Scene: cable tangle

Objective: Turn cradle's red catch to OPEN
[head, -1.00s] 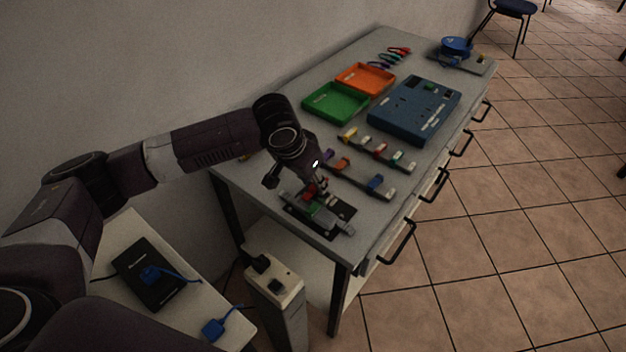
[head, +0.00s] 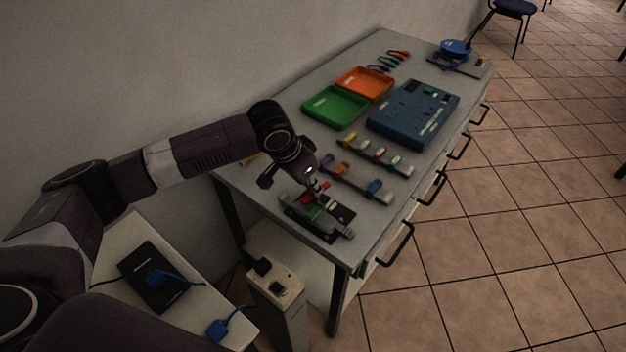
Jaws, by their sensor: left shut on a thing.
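The cradle (head: 338,213) is a dark plate with grey and green parts at the near end of the bench. My left gripper (head: 318,194) points down at it from above, at its middle. A small red part, which looks like the red catch (head: 324,199), shows right at the fingertips. The left gripper is shut on it as far as I can see; the fingers cover much of it. Any OPEN marking is too small to read. My right gripper is not in view.
Behind the cradle on the bench (head: 300,229) lie racks with coloured clips (head: 356,182), a green tray (head: 336,107), an orange tray (head: 364,83) and a blue panel box (head: 413,112).

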